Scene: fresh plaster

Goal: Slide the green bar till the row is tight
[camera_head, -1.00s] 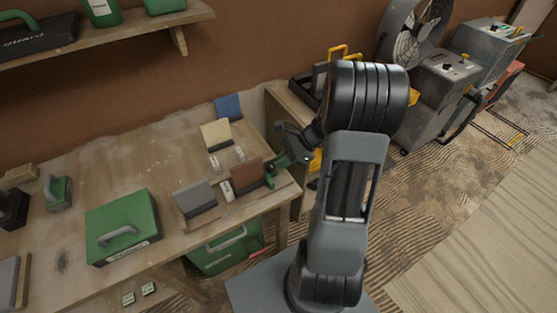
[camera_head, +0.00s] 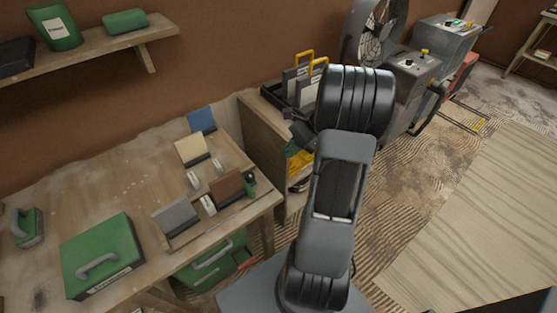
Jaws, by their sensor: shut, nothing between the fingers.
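On the worktable (camera_head: 110,170), a row of upright pieces stands in a wooden holder (camera_head: 187,240): a grey block (camera_head: 176,216), a small white piece (camera_head: 208,205) and a brown block (camera_head: 227,187). A small green piece (camera_head: 250,184), likely the green bar, is at the row's right end, close against the brown block. Small gaps there are too fine to judge. My gripper (camera_head: 291,148) is shut and empty, up and right of the row and apart from it. Its tips are small and dark with a green patch.
A cream block (camera_head: 192,149), a blue block (camera_head: 202,120) and more white pieces (camera_head: 194,180) stand behind the row. A green case (camera_head: 103,252) lies to the left. A wooden cabinet (camera_head: 258,130) and a fan (camera_head: 372,35) are beyond the table's right end.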

